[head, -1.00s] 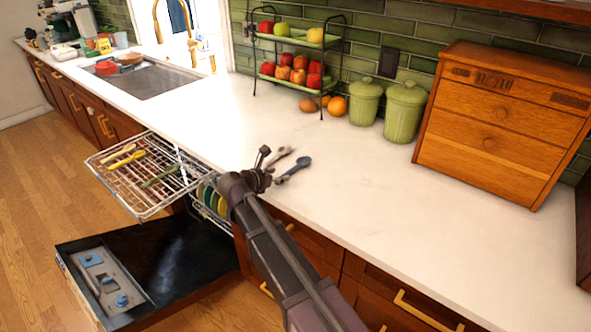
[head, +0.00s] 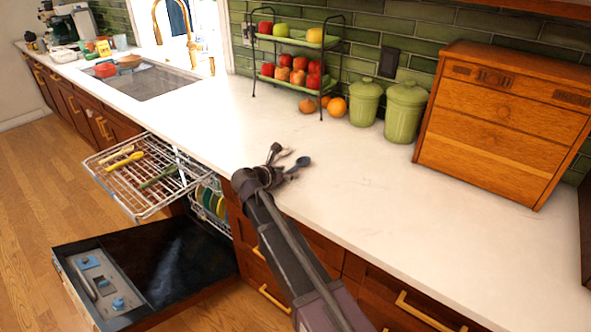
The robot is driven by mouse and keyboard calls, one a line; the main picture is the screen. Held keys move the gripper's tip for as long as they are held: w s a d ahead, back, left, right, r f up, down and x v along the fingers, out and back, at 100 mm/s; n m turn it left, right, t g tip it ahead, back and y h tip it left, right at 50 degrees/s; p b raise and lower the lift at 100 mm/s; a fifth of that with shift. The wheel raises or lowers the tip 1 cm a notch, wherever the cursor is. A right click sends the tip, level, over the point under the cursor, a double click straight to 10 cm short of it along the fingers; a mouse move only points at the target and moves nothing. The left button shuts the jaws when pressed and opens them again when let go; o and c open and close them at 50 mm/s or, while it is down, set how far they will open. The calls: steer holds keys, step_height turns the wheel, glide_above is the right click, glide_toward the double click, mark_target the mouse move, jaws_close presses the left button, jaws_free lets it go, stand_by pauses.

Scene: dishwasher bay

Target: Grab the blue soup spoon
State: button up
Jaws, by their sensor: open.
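The open dishwasher has a pulled-out upper rack (head: 140,170) with several utensils, left of my arm. A two-tier fruit stand (head: 322,87), green canisters (head: 404,112) and a wooden drawer box (head: 503,120) stand along the back. The counter's middle is clear.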

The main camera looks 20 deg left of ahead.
mark_target(287, 172)
jaws_close()
stand_by(0.3)
steer(key=shift+r, duration=0.15)
step_height(287, 172, up, 3)
steer(key=p, duration=0.3)
steer(key=s+a+r+p, duration=0.1)
steer(key=s+a+p, duration=0.1)
steer(key=s, duration=1.4)
steer(key=shift+r, duration=0.35)
steer(key=shift+d, duration=0.1)
